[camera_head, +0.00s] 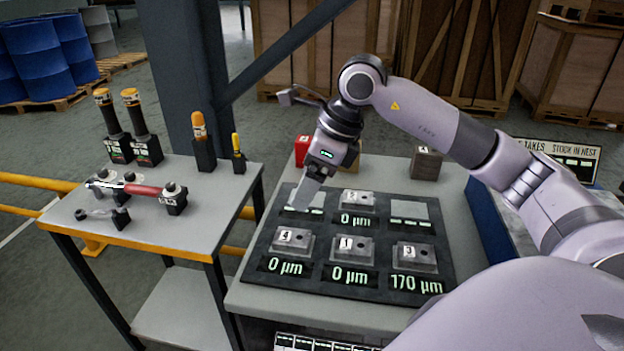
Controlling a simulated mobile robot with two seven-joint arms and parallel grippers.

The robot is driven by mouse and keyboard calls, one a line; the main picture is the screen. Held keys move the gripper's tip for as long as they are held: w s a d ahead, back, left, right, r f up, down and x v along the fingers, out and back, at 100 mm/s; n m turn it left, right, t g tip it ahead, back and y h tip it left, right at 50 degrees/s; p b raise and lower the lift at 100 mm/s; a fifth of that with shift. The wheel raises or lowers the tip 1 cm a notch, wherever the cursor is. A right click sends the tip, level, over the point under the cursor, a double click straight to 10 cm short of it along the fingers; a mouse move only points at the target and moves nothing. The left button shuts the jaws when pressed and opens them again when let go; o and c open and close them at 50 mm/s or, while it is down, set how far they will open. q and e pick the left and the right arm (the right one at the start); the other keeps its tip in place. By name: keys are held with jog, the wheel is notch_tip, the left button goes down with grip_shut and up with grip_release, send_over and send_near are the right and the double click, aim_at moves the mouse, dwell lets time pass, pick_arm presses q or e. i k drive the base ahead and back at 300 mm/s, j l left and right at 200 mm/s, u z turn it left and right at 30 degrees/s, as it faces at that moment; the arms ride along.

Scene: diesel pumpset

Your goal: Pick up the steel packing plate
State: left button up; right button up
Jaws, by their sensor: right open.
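My right gripper (305,190) points down over the far left place of a dark board (262,275). It is open. Its fingers cover much of that place, so I cannot tell whether they touch anything there. No single piece stands out clearly as the steel packing plate. Grey metal blocks on the board carry number tags: one at the far middle (358,202), one at the near left (290,243), one at the near middle (350,249) and one at the near right (412,258). A flat light square (428,208) lies at the far right place. My left gripper is not in view.
Green readings show 0 µm at three blocks and 170 µm at the near right one. A red block (302,146) and a grey-brown block (426,163) stand behind the board. A side table (190,235) on the left holds several tools, including a red-handled one (143,190).

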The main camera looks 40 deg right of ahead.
aim_at(415, 255)
jog(key=z, duration=1.4)
